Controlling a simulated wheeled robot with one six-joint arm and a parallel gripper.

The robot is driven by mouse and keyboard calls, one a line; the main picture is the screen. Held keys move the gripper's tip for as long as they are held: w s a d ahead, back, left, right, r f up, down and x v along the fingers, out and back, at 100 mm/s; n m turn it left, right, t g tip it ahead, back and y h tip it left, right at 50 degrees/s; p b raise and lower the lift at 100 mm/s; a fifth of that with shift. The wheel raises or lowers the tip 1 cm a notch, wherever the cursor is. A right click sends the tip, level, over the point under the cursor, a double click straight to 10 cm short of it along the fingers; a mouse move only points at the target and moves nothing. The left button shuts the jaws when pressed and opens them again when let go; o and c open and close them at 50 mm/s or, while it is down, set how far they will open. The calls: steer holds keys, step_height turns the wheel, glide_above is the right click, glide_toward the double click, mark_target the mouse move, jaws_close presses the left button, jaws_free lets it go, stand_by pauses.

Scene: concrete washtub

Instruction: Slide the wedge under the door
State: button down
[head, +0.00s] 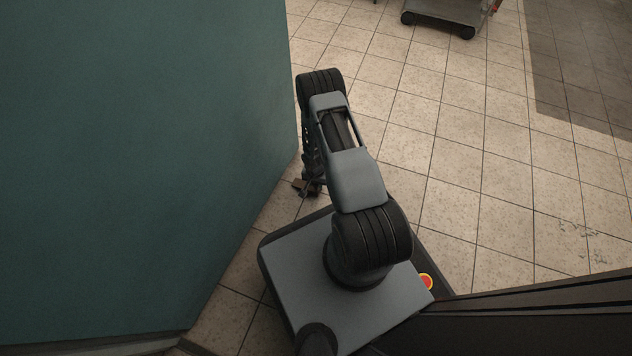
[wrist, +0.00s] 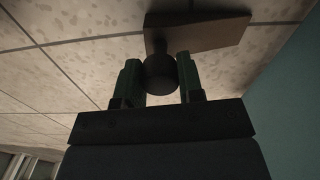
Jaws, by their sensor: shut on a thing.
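The door (head: 130,150) is the large teal panel filling the left of the head view; its teal face also shows at the right of the wrist view (wrist: 295,115). The wedge (head: 299,184) is a small brown piece close to the door's lower edge. In the wrist view the wedge (wrist: 205,33) is a flat brown block with a dark round knob. My gripper (head: 311,189) is low beside the door, partly hidden by my arm. Its two green fingers (wrist: 160,75) are shut on the wedge's knob. I cannot tell whether the wedge touches the floor or door.
Pale tiled floor (head: 470,150) lies open to the right of the door. A grey wheeled cart (head: 447,12) stands at the top. A dark panel or ledge (head: 540,310) runs along the lower right, close to my base.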

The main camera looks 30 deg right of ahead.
steer(key=shift+f, duration=0.2)
steer(key=c, duration=0.7)
jaws_free()
steer(key=shift+o, duration=0.2)
step_height(320, 180, up, 8)
steer(key=s+d+p, duration=0.1)
steer(key=s, duration=0.1)
steer(key=shift+s+d, duration=0.2)
steer(key=shift+d, duration=0.2)
stand_by(0.5)
